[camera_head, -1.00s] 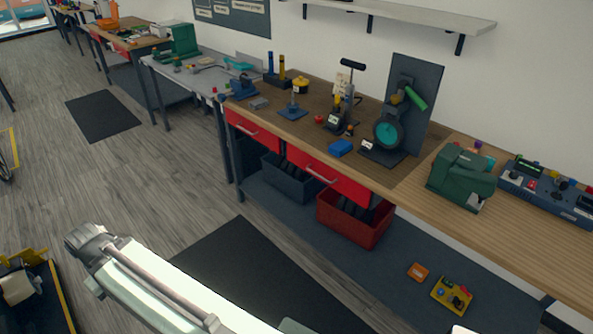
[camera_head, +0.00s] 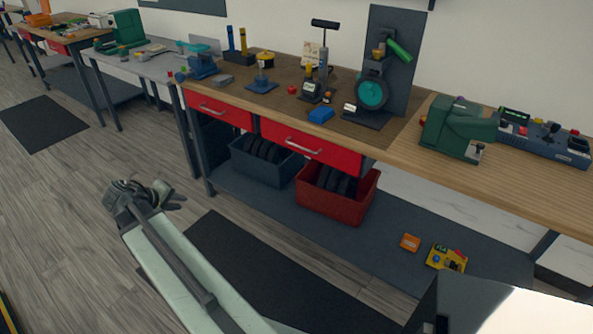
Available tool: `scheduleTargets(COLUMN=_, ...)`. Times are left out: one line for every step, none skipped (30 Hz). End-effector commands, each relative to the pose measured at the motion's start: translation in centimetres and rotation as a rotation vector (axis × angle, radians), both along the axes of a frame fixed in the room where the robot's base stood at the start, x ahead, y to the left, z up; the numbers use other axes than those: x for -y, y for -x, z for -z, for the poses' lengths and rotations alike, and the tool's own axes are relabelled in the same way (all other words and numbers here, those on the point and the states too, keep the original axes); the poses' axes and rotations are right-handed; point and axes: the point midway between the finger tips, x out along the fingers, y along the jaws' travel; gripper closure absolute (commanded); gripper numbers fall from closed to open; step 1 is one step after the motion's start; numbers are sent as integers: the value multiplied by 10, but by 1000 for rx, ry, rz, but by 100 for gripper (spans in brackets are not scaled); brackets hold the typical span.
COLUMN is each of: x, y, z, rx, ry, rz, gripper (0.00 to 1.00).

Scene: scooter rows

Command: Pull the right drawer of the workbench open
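The wooden-topped workbench (camera_head: 470,169) has two red drawers under its top. The right drawer (camera_head: 341,157) looks closed, with a pale bar handle (camera_head: 303,145) across its front. The left drawer (camera_head: 239,117) also looks closed, with its own handle (camera_head: 212,109). My arm reaches up from the bottom of the view, and its end with my gripper (camera_head: 150,190) is over the floor, left of and in front of the bench, apart from both drawers. Its fingers are small and unclear, so the opening cannot be made out.
A blue-grey bin (camera_head: 265,170) and a red bin (camera_head: 330,205) stand on the lower shelf (camera_head: 400,222) below the drawers. A dark mat (camera_head: 215,245) lies on the floor in front. Tools and a green machine (camera_head: 455,130) stand on the bench top.

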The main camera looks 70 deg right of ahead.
Motion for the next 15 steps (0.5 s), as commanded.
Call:
scheduleTargets(x=57, y=18, z=38, rx=-10, ry=111, rz=47, gripper=80)
scheduleTargets(x=89, y=31, z=39, rx=-21, ry=185, rz=68, gripper=80)
scheduleTargets(x=128, y=49, z=41, rx=-43, ry=281, rz=93, gripper=80)
scheduleTargets(x=156, y=64, z=42, rx=-63, ry=352, rz=109, gripper=80)
scheduleTargets(x=183, y=80, z=42, rx=-87, ry=421, rz=124, gripper=80)
scheduleTargets(x=215, y=102, z=42, rx=-123, ry=508, rz=139, gripper=80)
scheduleTargets(x=237, y=118, z=41, rx=-155, ry=569, rz=147, gripper=80)
scheduleTargets(x=256, y=133, z=40, rx=-187, ry=625, rz=153, gripper=80)
scheduleTargets(x=279, y=153, z=38, rx=-233, ry=694, rz=158, gripper=80)
scheduleTargets(x=293, y=167, z=37, rx=-267, ry=739, rz=159, gripper=80)
scheduleTargets(x=306, y=180, z=36, rx=-299, ry=778, rz=159, gripper=80)
scheduleTargets(x=320, y=194, z=34, rx=-341, ry=824, rz=156, gripper=80)
scheduleTargets(x=328, y=203, z=33, rx=-369, ry=851, rz=155, gripper=80)
scheduleTargets(x=335, y=211, z=31, rx=-394, ry=874, rz=151, gripper=80)
scheduleTargets(x=342, y=219, z=29, rx=-422, ry=900, rz=147, gripper=80)
